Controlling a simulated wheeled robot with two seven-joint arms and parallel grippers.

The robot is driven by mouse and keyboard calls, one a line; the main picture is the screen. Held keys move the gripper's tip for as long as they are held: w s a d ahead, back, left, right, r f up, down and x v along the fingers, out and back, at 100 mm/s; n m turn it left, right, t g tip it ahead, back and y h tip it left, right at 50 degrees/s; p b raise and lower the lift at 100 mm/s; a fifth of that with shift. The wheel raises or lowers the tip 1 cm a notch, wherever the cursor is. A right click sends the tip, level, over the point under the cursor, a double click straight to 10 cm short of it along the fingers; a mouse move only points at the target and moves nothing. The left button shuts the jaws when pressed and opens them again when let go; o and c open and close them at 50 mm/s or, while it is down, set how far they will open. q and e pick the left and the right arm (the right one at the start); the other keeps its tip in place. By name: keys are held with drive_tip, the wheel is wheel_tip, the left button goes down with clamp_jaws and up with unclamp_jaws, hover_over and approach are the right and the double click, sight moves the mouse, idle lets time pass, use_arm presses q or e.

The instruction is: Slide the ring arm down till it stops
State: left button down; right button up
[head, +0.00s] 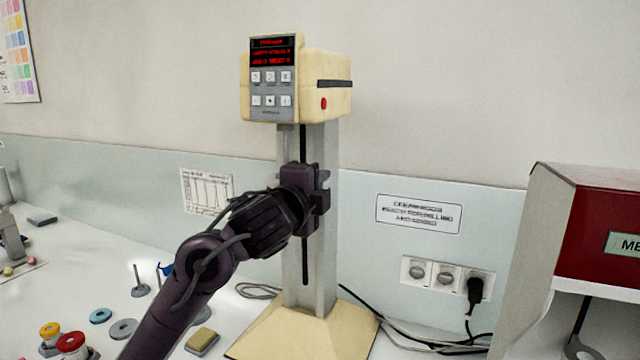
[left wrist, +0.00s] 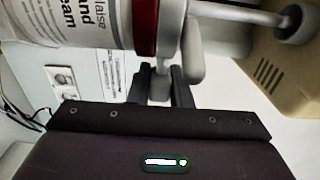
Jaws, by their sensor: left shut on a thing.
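The cream mill stands on the bench, with a cream head (head: 325,85) and a grey column (head: 325,150) with a dark vertical slot. My left gripper (head: 320,190) is at the middle of the column and hides most of the ring arm in the head view. In the left wrist view, my left gripper's dark fingers (left wrist: 160,85) are shut on a small grey part of the ring arm (left wrist: 194,58). A white jar (left wrist: 85,22) with a dark red band lies across the top of that view, beside the grey ring arm. My right gripper is not in view.
The mill's cream base (head: 300,335) is below the arm. Sockets (head: 447,275) with a black plug and cables are to the right, beside a red and white cabinet (head: 590,225). Coloured jars (head: 72,345) and discs lie at the lower left.

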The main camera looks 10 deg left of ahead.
use_arm(q)
drive_tip(key=c, duration=1.3)
unclamp_jaws()
drive_tip(key=shift+r, duration=0.1)
drive_tip(key=shift+s, duration=0.1)
drive_tip(key=shift+s, duration=0.3)
drive_tip(key=s, duration=0.3)
drive_tip(key=s+a, duration=0.1)
drive_tip(key=s, duration=0.3)
drive_tip(key=shift+a, duration=0.2)
